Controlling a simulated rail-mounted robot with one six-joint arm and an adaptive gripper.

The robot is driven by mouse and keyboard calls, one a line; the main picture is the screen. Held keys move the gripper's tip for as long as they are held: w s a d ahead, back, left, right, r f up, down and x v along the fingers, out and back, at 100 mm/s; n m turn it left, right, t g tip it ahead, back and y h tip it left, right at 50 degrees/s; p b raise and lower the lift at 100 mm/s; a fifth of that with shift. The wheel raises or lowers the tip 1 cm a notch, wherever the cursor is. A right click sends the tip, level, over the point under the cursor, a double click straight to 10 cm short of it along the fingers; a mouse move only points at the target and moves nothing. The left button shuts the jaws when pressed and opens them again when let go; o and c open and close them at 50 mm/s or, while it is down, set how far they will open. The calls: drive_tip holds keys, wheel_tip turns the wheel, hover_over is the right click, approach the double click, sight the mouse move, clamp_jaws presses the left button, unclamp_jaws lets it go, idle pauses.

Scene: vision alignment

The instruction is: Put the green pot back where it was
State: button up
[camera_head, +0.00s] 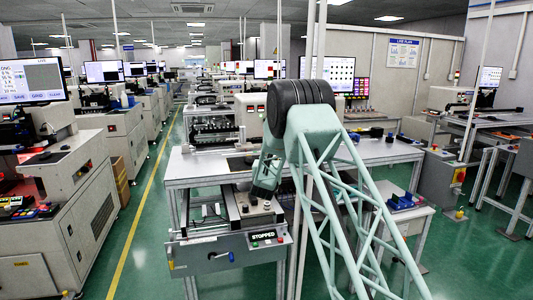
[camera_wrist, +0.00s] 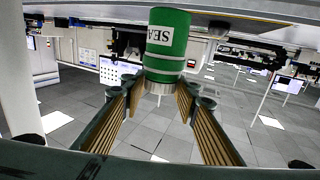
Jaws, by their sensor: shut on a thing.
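My gripper (camera_wrist: 158,84) is shut on the pot, with one ribbed finger at each side of this narrow end. The wrist picture is upside down, with ceiling lights at the bottom. In the head view my arm reaches down over the bench at the centre, and I cannot make out the pot or my fingertips there.
The white worktable (camera_head: 385,152) spreads behind my arm. A small side table (camera_head: 415,215) with blue parts is at the right. A green aisle with a yellow line (camera_head: 140,205) runs along the left.

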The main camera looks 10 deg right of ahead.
drive_tip(key=s+a+f+n+y, duration=0.1)
drive_tip(key=s+f+y, duration=0.1)
drive_tip(key=s, duration=1.2)
drive_tip(key=s+a+f+n+y, duration=0.1)
drive_tip(key=s+f+n+y, duration=0.1)
drive_tip(key=s, duration=1.2)
drive_tip(key=shift+f+t+y, duration=0.25)
drive_tip(key=shift+t+y, duration=0.05)
drive_tip(key=shift+y, duration=0.2)
drive_tip(key=shift+a, duration=0.1)
